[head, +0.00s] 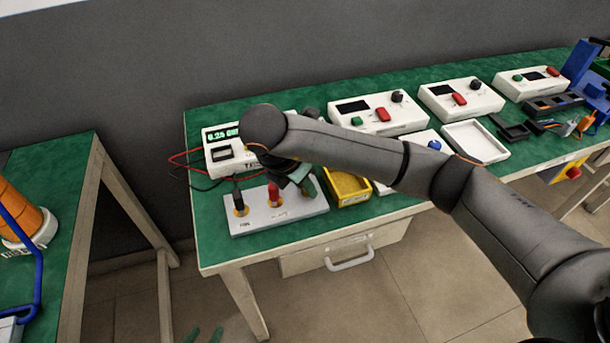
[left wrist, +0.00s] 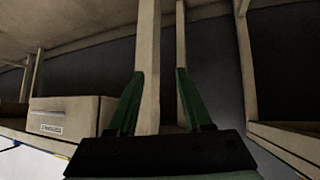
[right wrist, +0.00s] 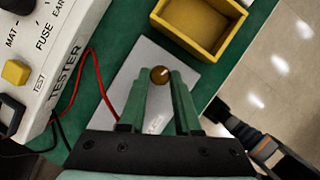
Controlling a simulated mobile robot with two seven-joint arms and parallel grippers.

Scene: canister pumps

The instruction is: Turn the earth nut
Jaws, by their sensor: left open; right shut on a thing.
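A grey terminal plate (head: 285,215) lies near the front left of the green bench. It carries a black post (head: 239,203) and a red post (head: 274,194). A round brass knob, the earth nut (right wrist: 160,74), shows at the fingertips in the right wrist view. My right gripper (head: 308,188) is over the plate's right end, its fingers on either side of the nut and shut on it; it also shows in the right wrist view (right wrist: 160,80). My left gripper (head: 205,336) is open and empty, low in front of the bench; its fingers show in the left wrist view (left wrist: 160,75).
A white tester (head: 222,163) with a lit green display and red and black leads stands behind the plate. A yellow tray (head: 347,198) is right beside the plate. White control boxes (head: 378,116) line the back.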

